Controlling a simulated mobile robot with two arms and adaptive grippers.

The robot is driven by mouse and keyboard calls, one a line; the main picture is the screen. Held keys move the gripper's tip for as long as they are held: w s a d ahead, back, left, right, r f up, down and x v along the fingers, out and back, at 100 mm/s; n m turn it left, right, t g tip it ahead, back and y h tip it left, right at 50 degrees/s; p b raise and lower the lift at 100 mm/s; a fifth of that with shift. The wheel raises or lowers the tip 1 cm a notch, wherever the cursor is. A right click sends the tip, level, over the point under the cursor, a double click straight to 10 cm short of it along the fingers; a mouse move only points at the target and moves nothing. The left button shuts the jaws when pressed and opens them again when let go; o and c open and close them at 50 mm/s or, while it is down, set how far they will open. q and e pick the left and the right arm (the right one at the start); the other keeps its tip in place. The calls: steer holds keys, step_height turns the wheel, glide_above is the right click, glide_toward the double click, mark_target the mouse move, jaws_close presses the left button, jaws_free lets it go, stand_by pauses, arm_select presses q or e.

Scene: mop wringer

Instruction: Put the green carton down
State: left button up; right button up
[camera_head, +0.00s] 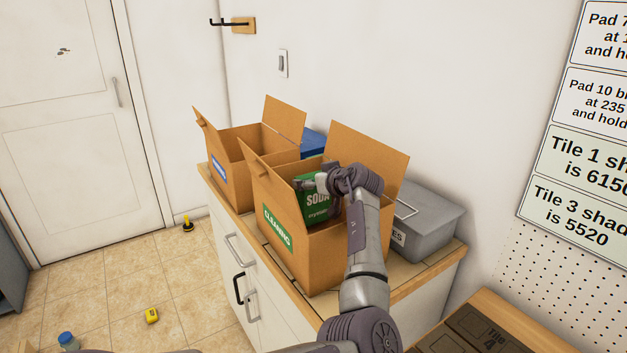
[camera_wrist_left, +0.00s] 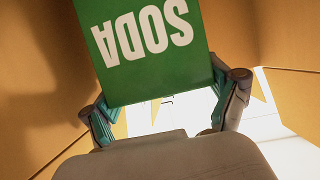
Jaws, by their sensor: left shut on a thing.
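The green carton (camera_head: 316,209), marked SODA, is inside the open cardboard box labelled CLEANING (camera_head: 304,262). My left gripper (camera_head: 318,184) is shut on the carton near its top. In the left wrist view the carton (camera_wrist_left: 150,72) sits between the two fingers of the gripper (camera_wrist_left: 165,105), its lettering upside down. Cardboard walls surround it there. The carton's lower part is hidden in the head view, so I cannot tell whether it touches the box floor. My right gripper is not in view.
A second open cardboard box (camera_head: 229,183) stands behind, with a blue object (camera_head: 313,142) beside it. A grey lidded bin (camera_head: 424,219) stands right of the box on the wooden counter (camera_head: 425,274). A yellow item (camera_head: 152,316) lies on the tiled floor.

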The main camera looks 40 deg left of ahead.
arm_select(q)
steer(key=o, duration=1.4)
steer(key=shift+r, duration=0.1)
steer(key=shift+r, duration=0.25)
steer(key=shift+r+p, duration=0.55)
steer(key=shift+p, duration=0.15)
steer(key=b+v, duration=0.1)
steer(key=v, duration=0.6)
steer(key=shift+d+b, duration=0.25)
steer(key=shift+b, duration=0.15)
steer(key=shift+s+f, duration=0.1)
